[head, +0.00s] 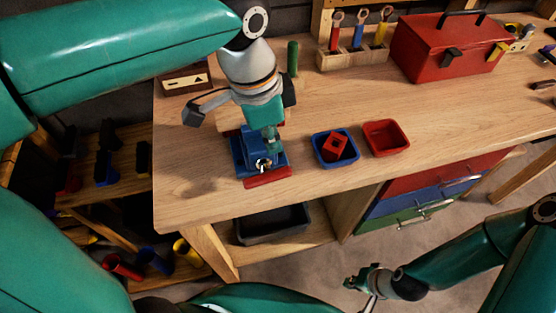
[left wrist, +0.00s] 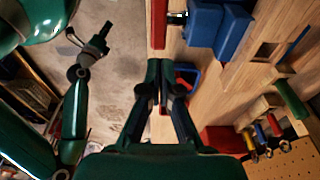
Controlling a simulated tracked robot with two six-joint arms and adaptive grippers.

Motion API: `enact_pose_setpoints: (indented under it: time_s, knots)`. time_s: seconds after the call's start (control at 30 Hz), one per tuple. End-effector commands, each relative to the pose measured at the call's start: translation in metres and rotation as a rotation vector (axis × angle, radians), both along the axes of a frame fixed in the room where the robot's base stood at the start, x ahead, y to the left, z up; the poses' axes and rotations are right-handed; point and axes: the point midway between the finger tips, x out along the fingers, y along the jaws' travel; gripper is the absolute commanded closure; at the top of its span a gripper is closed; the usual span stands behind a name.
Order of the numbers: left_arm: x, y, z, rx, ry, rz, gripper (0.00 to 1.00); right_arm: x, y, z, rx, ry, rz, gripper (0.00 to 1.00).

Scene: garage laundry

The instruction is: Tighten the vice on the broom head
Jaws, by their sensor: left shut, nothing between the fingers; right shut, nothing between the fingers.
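The blue vice (head: 240,153) with a red front jaw (head: 268,177) stands at the bench's front left edge. In the left wrist view its blue body (left wrist: 205,25), red jaw (left wrist: 158,25) and a metal screw between them show at the top. My left gripper (head: 268,146) points down, shut and empty, just over or beside the vice; I cannot tell if it touches. Its closed fingers (left wrist: 166,75) also show in the left wrist view. I cannot make out a broom head; my arm hides part of the vice. My right gripper (head: 360,284) is shut and empty, low over the floor.
A blue tray (head: 351,158) with a red block (head: 335,147) and a red tray (head: 386,138) sit right of the vice. A green handle (head: 292,58) stands behind my left wrist. A tool rack (head: 345,58) and red toolbox (head: 440,52) are at the back. The front right bench is clear.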

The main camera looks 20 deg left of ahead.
Motion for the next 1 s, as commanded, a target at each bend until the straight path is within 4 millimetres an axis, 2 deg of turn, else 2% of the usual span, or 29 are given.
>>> enact_pose_setpoints:
  time_s: [0.03, 0.2, 0.4, 0.6, 1.0]
  knots:
    - [0.0, -0.001, -0.012, 0.002, 0.005, 0.001, 1.0, 0.0, 0.0, -0.002, 0.0, 0.0, 0.0, 1.0]
    - [0.002, -0.004, -0.044, 0.001, 0.005, 0.003, 1.0, 0.0, 0.0, -0.003, 0.0, 0.0, 0.0, 1.0]
    - [0.005, -0.007, -0.068, 0.001, 0.002, 0.004, 1.0, 0.0, 0.0, -0.002, 0.0, 0.0, 0.0, 1.0]
    - [0.006, -0.008, -0.076, 0.0, 0.001, 0.004, 1.0, 0.0, 0.0, -0.002, 0.0, 0.0, 0.0, 1.0]
    - [0.006, -0.007, -0.076, 0.003, 0.004, 0.008, 1.0, 0.0, 0.0, -0.001, 0.0, 0.0, 0.0, 1.0]
